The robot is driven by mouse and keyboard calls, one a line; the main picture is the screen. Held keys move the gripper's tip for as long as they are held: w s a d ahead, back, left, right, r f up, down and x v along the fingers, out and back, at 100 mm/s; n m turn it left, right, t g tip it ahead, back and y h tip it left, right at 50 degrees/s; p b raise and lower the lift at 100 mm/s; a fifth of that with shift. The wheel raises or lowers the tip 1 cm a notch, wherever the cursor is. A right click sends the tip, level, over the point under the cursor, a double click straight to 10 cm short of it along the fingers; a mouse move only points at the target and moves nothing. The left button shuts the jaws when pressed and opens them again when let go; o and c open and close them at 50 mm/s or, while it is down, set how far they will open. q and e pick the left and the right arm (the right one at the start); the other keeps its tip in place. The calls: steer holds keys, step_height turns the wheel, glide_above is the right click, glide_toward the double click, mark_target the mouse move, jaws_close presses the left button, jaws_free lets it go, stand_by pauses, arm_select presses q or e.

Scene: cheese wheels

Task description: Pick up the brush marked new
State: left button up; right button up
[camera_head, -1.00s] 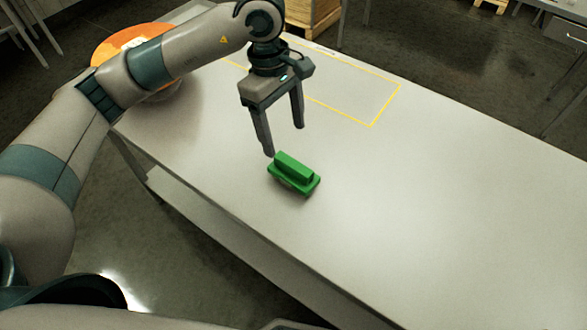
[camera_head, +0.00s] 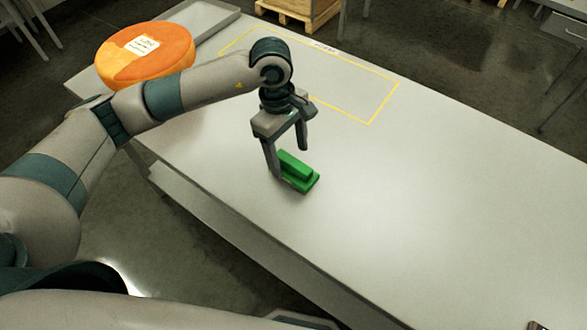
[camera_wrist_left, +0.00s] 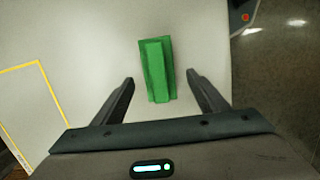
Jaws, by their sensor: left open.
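The green brush (camera_head: 298,172) lies on the pale table, a block with a raised ridge along its top. No marking on it can be read. It also shows in the left wrist view (camera_wrist_left: 157,70), between and just beyond the two fingers. My left gripper (camera_head: 289,163) is open and points down at the brush. One finger is at the brush's left side, the other at its far side; I cannot tell whether either touches it. In the wrist view the left gripper (camera_wrist_left: 160,85) has clear gaps on both sides of the brush. My right gripper is not in view.
An orange cheese wheel (camera_head: 146,56) with a white label sits at the table's far left, near a grey tray (camera_head: 215,22). A yellow outlined rectangle (camera_head: 368,123) marks the table behind the gripper. A wooden pallet (camera_head: 297,12) stands beyond.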

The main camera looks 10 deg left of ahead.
mark_target(293, 161)
arm_select(q)
steer(key=shift+s+d+f+p, duration=0.1)
steer(key=shift+d+f+p, duration=0.2)
steer(key=shift+f+p, duration=0.35)
steer(key=f, duration=0.1)
steer(key=f+p, duration=0.1)
steer(key=shift+s+d+f+p, duration=0.1)
steer(key=shift+d+f+p, duration=0.15)
steer(key=shift+f+p, duration=0.05)
steer(key=shift+f, duration=0.35)
steer(key=shift+c, duration=0.7)
steer(key=c, duration=1.1)
steer(key=shift+r, duration=0.15)
